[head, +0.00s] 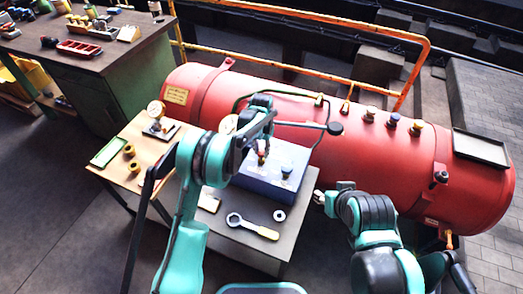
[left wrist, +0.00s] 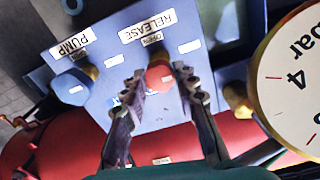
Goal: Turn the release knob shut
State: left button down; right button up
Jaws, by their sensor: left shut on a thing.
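The blue control box (head: 258,185) stands on the small table in front of the red tank. In the left wrist view its top (left wrist: 110,45) carries RELEASE and PUMP labels. The red release knob (left wrist: 160,80) sits below the RELEASE label, between the fingers of my left gripper (left wrist: 159,76), which is shut on it. In the head view my left gripper (head: 262,150) reaches down onto the box, and its arm hides part of the knob. My right gripper (head: 320,197) hangs near the table's right edge, apart from the box; its finger opening is too small to tell.
A blue pump knob (left wrist: 75,88) is beside the release knob. A pressure gauge (left wrist: 298,80) is close on the right of the wrist view. The red tank (head: 375,150) lies behind.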

aim_at(262, 151)
dwell(0.4)
pick_arm(q)
jog(key=c, duration=1.2)
grip_release()
jog(key=shift+o, duration=0.2)
notch_tip(262, 151, up, 12)
